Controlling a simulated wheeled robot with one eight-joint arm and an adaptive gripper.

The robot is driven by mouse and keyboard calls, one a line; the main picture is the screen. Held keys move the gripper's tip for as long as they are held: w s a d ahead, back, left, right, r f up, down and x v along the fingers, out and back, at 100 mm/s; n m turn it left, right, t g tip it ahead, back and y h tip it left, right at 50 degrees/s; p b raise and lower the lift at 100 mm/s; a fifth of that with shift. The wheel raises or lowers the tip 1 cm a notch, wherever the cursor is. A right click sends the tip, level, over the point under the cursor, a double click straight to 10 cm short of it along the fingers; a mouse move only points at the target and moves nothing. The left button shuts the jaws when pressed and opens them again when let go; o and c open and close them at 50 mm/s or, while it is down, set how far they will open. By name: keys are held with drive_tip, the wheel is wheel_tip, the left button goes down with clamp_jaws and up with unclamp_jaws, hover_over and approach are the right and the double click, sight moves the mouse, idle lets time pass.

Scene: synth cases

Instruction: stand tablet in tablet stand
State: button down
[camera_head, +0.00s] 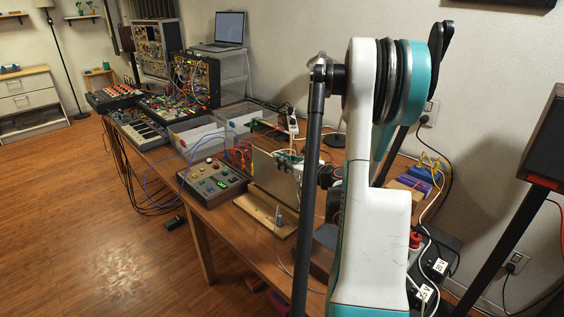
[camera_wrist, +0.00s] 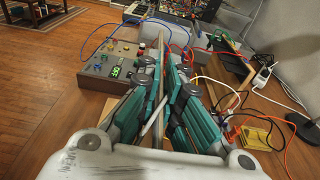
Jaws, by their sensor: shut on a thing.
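The tablet (camera_head: 272,174) is a thin grey-brown slab standing upright, seen from its broad side in the head view. In the wrist view the tablet (camera_wrist: 160,55) shows edge-on as a thin upright strip between the fingers. My gripper (camera_head: 292,166) is shut on it; its teal fingers (camera_wrist: 165,85) lie on both sides of the tablet in the wrist view. The tablet stand (camera_head: 262,211) looks like a pale wooden base on the table, below the tablet. My arm hides part of this area. I cannot tell whether the tablet's lower edge touches the stand.
A control box (camera_head: 212,179) with knobs and a green display stands close left of the tablet. Clear bins (camera_head: 197,136), cables and rack gear fill the table behind. A blue-purple box (camera_head: 421,177) and cables lie to the right. Little table is free.

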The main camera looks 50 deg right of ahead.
drive_tip(key=shift+f, duration=2.45)
drive_tip(key=c, duration=1.7)
unclamp_jaws()
drive_tip(key=shift+s, duration=0.1)
drive_tip(key=s, duration=0.4)
drive_tip(key=s+a+r, duration=0.1)
drive_tip(key=s, duration=0.6)
drive_tip(key=shift+s+a+r, duration=0.15)
drive_tip(key=shift+s+r, duration=0.15)
